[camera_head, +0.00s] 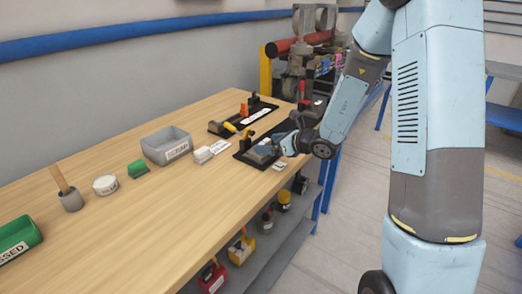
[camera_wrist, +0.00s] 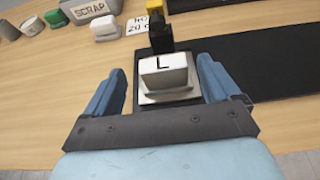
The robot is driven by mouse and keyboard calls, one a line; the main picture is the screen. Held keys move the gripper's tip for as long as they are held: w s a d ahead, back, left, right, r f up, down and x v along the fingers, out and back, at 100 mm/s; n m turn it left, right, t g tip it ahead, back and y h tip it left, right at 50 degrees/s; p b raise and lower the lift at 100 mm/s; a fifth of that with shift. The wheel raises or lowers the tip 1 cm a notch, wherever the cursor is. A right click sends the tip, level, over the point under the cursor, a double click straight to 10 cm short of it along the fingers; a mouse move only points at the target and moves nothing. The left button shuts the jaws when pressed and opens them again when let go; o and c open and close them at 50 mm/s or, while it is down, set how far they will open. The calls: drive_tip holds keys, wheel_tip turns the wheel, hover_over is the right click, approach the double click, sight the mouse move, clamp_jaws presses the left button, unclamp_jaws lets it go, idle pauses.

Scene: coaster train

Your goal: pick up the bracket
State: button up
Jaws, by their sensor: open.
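The likely bracket is a pale block marked "L" (camera_wrist: 164,72), with a lighter flat foot at its front. It sits on a dark fixture plate with a black upright post (camera_wrist: 160,36) behind it. My gripper (camera_wrist: 160,68) is open, with one blue finger on each side of the block and a gap on both sides. In the head view, my gripper (camera_head: 266,149) is low over the dark fixture at the bench's right edge and hides the block.
A grey scrap bin (camera_head: 167,146), a white piece with a card (camera_head: 203,154), a green block (camera_head: 138,168), a round white tub (camera_head: 105,185) and a green tray (camera_head: 16,240) stand on the wooden bench (camera_head: 150,235). Another dark fixture (camera_head: 225,129) lies behind. The front of the bench is clear.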

drive_tip(key=shift+x, duration=2.35)
drive_tip(key=shift+w+d, duration=0.2)
drive_tip(key=shift+d, duration=0.05)
drive_tip(key=c, duration=1.4)
